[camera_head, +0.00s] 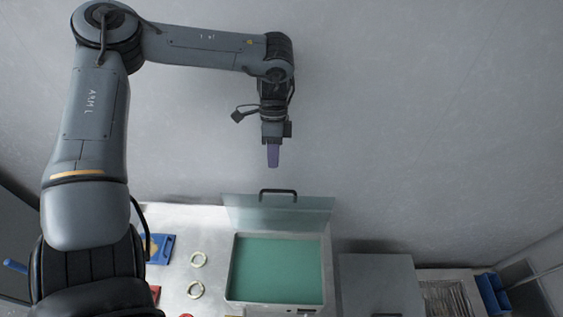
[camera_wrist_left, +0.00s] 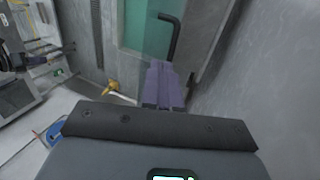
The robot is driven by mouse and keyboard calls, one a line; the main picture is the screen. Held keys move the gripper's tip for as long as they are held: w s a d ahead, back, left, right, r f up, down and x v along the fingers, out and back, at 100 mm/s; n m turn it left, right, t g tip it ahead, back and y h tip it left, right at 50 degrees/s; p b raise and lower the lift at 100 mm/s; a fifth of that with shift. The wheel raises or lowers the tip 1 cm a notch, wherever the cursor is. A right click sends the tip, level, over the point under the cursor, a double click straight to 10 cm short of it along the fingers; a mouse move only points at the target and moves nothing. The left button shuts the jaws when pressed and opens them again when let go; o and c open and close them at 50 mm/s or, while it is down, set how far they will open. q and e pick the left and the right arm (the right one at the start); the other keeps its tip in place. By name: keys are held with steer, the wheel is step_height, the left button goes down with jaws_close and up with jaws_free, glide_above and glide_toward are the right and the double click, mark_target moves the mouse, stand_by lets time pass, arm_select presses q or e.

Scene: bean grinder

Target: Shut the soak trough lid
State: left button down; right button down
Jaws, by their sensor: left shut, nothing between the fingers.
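The soak trough (camera_head: 229,272) is a pale-rimmed box with a green interior, set in the worktop at the lower middle of the head view. Its clear lid (camera_head: 309,213) stands open, raised at the back edge against the wall side. A black handle (camera_head: 278,192) sits at the lid's upper edge; the handle also shows in the left wrist view (camera_wrist_left: 172,38). My left gripper (camera_head: 273,163), with purple fingers, is shut and empty. It hangs above and beyond the handle, apart from it in the head view.
Two pale rings (camera_head: 198,259) and a blue tray (camera_head: 160,248) lie on the worktop left of the trough. A grey box (camera_head: 377,283) stands to its right, with blue bins (camera_head: 492,292) farther right. The grey wall rises close behind.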

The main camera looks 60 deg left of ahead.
arm_select(q)
steer(key=p, duration=0.2)
glide_above(272, 203)
steer(key=w+a, duration=0.2)
steer(key=a, duration=0.1)
step_height(272, 203, down, 7)
steer(key=shift+x, duration=0.75)
steer(key=shift+s, duration=0.2)
